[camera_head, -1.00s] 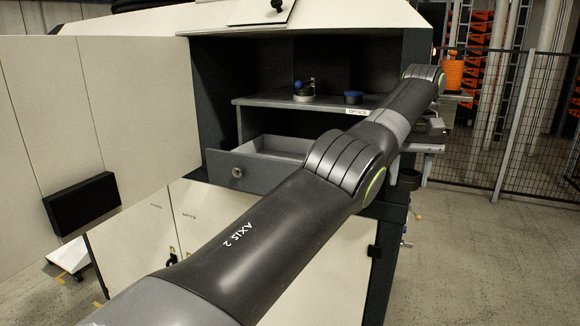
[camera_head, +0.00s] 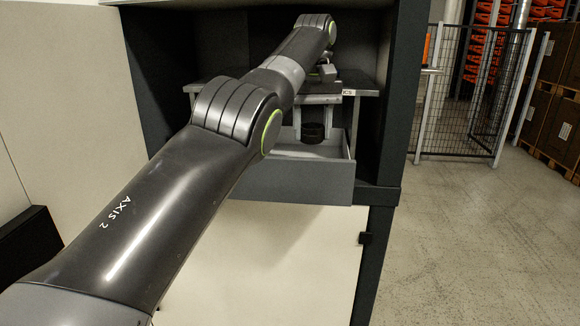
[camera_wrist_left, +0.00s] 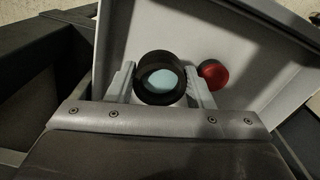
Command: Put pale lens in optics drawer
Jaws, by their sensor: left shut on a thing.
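The pale lens (camera_wrist_left: 160,80) is a black ring around a pale blue glass disc. It sits between the fingers of my left gripper (camera_wrist_left: 161,88). In the head view my left gripper (camera_head: 312,116) points down inside the open optics drawer (camera_head: 290,186), shut on the black lens (camera_head: 312,133). The lens is over the drawer's right part, below its rim; I cannot tell whether it touches the floor. The drawer also shows in the wrist view (camera_wrist_left: 258,62). My right gripper is out of view.
A red round-topped piece (camera_wrist_left: 214,73) lies in the drawer, just right of the right finger. A shelf (camera_head: 205,87) with a partly hidden label spans the cabinet above the drawer. The dark cabinet side wall (camera_head: 402,90) stands close on the right.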

